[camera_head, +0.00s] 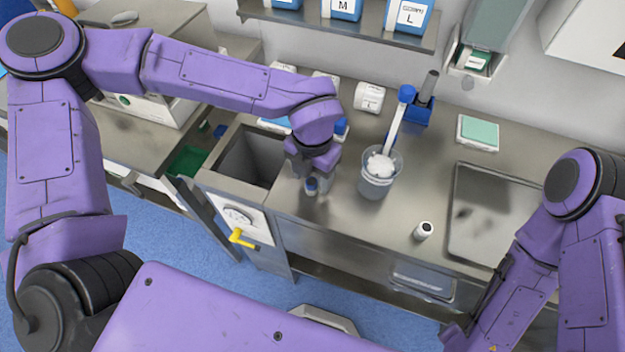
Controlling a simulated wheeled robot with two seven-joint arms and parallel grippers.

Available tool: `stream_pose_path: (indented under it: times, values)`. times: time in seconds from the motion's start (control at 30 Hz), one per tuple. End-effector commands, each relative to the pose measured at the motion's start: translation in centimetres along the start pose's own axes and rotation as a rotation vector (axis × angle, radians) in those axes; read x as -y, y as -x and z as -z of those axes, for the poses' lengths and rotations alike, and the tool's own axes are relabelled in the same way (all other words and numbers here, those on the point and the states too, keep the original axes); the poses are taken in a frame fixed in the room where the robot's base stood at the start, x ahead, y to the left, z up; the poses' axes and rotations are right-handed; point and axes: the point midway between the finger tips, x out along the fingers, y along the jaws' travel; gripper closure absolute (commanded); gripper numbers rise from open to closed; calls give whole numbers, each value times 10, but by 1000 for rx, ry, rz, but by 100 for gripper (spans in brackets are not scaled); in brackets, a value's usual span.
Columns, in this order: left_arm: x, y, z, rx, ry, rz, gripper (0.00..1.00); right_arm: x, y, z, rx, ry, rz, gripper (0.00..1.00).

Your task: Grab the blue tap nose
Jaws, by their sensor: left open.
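A small white bottle (423,231) stands near the front edge. A steel tray (490,215) lies at right. The open bin (250,160) lies left.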

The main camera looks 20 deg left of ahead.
Motion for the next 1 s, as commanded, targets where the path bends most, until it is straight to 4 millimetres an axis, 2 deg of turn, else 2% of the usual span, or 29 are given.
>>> stream_pose_path:
  times: [0.13,0.37,0.53,0.57,0.87,1.0]
  values:
    - [-1,-18,1,-1,1,0,42,0,5,2,0,0,0,57]
    - [-2,-20,0,1,3,0,42,0,4,2,0,0,0,57]
    - [-2,-20,0,1,3,0,97,0,4,2,0,0,0,57]
    - [-2,-20,0,1,3,0,100,0,4,2,0,0,0,57]
    - [-2,-18,0,2,4,0,100,0,4,2,0,0,0,57]
    - [-2,-6,-1,5,5,-1,100,0,2,1,0,0,0,57]
